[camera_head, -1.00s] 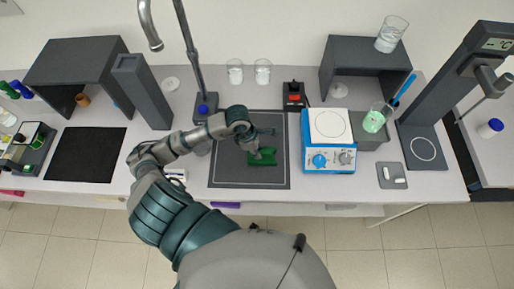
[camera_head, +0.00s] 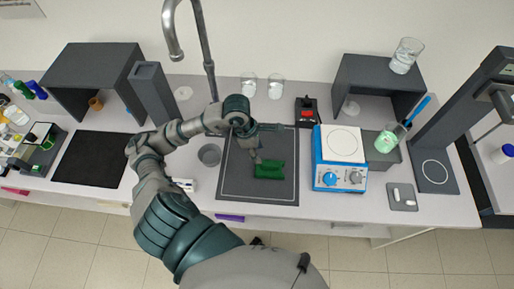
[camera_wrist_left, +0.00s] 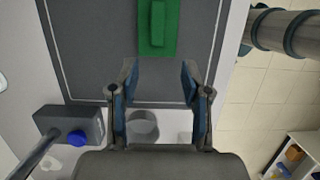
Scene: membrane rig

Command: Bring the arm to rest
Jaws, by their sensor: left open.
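My left arm comes in from the left in the head view and reaches over the dark grey mat with a pale outline (camera_head: 232,185). My left gripper (camera_head: 257,155) is at the upper left of a green block-like piece (camera_head: 269,170) lying on the mat. In the left wrist view, the gripper (camera_wrist_left: 160,75) is open, with nothing between its fingers. The green piece (camera_wrist_left: 158,28) lies ahead of the fingertips, with a raised narrower part on top. My right gripper is in no view.
A blue and white hotplate (camera_head: 339,172) stands right of the mat. A black pad (camera_head: 90,160) lies empty at left.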

